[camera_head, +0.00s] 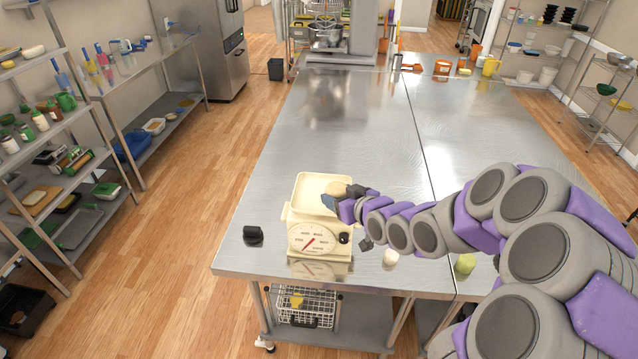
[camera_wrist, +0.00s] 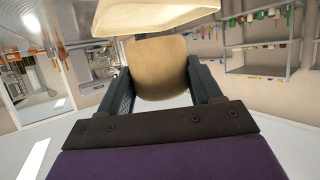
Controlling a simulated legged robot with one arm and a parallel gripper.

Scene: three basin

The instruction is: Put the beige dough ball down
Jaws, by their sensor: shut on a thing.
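The beige dough ball (camera_wrist: 158,68) sits between the two dark fingers of my gripper (camera_wrist: 160,82) in the wrist view, with a finger on each side of it. In the head view my gripper (camera_head: 342,198) is at the right side of the cream scale (camera_head: 318,245), by its top tray (camera_head: 310,187). The dough ball shows there only as a small tan patch (camera_head: 337,188), partly hidden by the fingers. The scale's tray rim (camera_wrist: 150,14) lies just beyond the ball in the wrist view. I cannot tell whether the ball touches the tray.
The scale stands near the front edge of the steel table (camera_head: 340,130). A small black object (camera_head: 253,233) is left of it. A whitish piece (camera_head: 390,257) and a yellow-green piece (camera_head: 465,263) are to the right. The table's middle is clear.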

